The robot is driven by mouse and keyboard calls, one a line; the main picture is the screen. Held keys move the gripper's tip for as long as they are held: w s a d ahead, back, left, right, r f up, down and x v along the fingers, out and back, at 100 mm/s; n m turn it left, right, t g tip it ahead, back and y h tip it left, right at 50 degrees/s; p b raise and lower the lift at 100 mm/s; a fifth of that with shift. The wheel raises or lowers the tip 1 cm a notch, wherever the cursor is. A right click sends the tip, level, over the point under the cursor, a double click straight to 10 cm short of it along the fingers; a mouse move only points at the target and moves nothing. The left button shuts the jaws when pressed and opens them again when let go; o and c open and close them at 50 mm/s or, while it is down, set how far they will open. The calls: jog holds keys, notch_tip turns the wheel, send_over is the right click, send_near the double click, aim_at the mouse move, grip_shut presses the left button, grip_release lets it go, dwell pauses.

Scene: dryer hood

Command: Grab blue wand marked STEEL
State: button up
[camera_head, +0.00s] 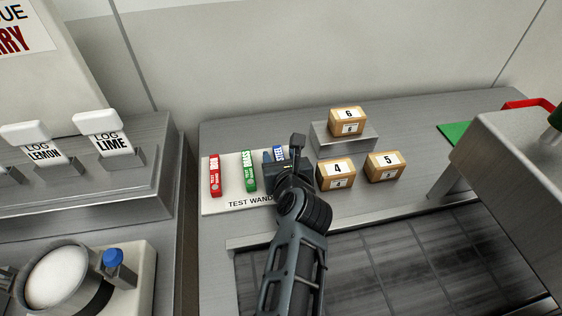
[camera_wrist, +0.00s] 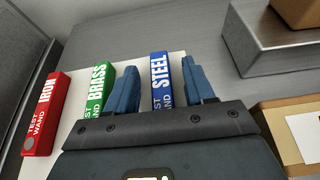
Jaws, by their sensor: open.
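The blue wand marked STEEL (camera_wrist: 161,80) lies on a white board (camera_wrist: 66,131) labelled TEST WAND, to the right of a green BRASS wand (camera_wrist: 98,88) and a red IRON wand (camera_wrist: 44,112). My gripper (camera_wrist: 160,88) is open, with one finger on each side of the blue wand in the wrist view. I cannot tell whether the fingers touch it. The near end of the blue wand is hidden behind my gripper. In the head view only the far part of the blue wand (camera_head: 279,153) shows past my gripper (camera_head: 276,162).
Boxes marked 4 (camera_head: 336,174) and 5 (camera_head: 384,167) stand right of the board, and box 6 (camera_head: 346,121) sits on a metal block (camera_head: 371,139). LOG LEMON and LOG LIME (camera_head: 102,133) items stand at left. A dark grated recess (camera_head: 380,255) lies in front.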

jog(key=shift+w, duration=0.1)
grip_shut()
dwell(0.5)
jog(key=shift+r, duration=0.1)
